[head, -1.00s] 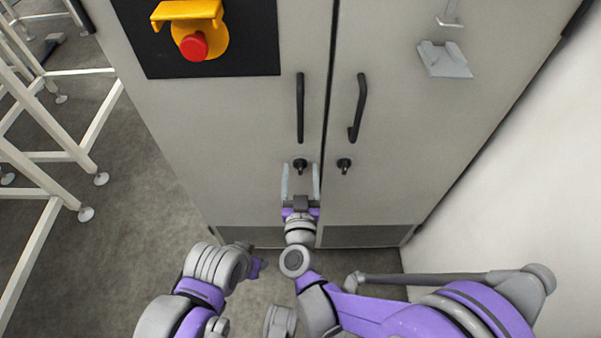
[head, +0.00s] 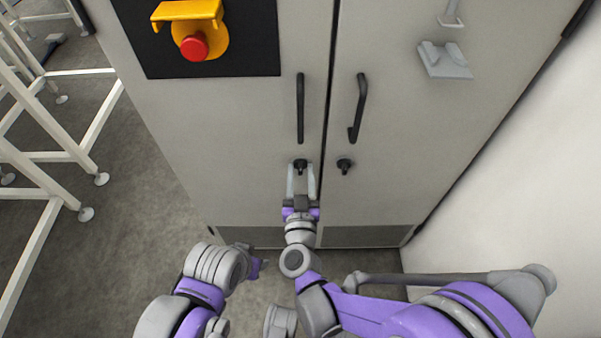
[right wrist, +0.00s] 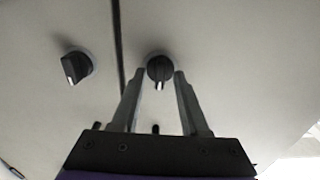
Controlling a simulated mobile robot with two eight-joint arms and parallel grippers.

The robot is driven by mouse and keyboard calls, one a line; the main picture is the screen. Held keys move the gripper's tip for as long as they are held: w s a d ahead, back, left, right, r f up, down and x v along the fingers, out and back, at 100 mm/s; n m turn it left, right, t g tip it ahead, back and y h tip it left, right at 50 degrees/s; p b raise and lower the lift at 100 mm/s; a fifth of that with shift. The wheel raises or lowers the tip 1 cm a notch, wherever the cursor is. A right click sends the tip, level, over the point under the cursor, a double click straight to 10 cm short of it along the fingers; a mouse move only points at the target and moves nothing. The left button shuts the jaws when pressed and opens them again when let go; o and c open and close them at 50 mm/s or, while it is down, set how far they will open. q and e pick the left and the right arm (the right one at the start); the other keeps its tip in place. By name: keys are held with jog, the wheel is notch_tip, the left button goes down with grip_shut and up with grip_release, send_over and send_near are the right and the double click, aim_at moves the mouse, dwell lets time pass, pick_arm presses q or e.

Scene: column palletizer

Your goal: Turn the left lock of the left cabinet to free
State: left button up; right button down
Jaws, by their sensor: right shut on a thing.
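The grey two-door cabinet (head: 240,130) stands straight ahead. Its left lock (head: 299,162) is a black round knob below the left door's handle. My right gripper (head: 301,170) reaches up to this lock from below, its two pale fingers shut on either side of it. In the right wrist view the same lock (right wrist: 159,67) shows between the fingertips, its light mark pointing down in the picture. The right lock (head: 344,165), on the other door, is untouched; it also shows in the right wrist view (right wrist: 76,67). My left gripper (head: 256,267) is low, away from the cabinet, its jaws unclear.
Black vertical handles (head: 300,108) (head: 358,108) sit above the locks. A red button on a yellow mount (head: 194,46) is at the upper left. A grey latch piece (head: 445,60) is at the upper right. White frames (head: 45,130) stand left; a pale wall is right.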

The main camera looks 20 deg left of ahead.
jog(key=m, duration=0.4)
jog(key=shift+d, duration=0.1)
jog(key=m, duration=1.3)
jog(key=shift+d+f+b, duration=0.1)
jog(key=shift+f+b, duration=0.1)
jog(key=shift+b, duration=0.15)
jog(key=shift+m, duration=0.3)
jog(key=shift+c, duration=2.2)
grip_release()
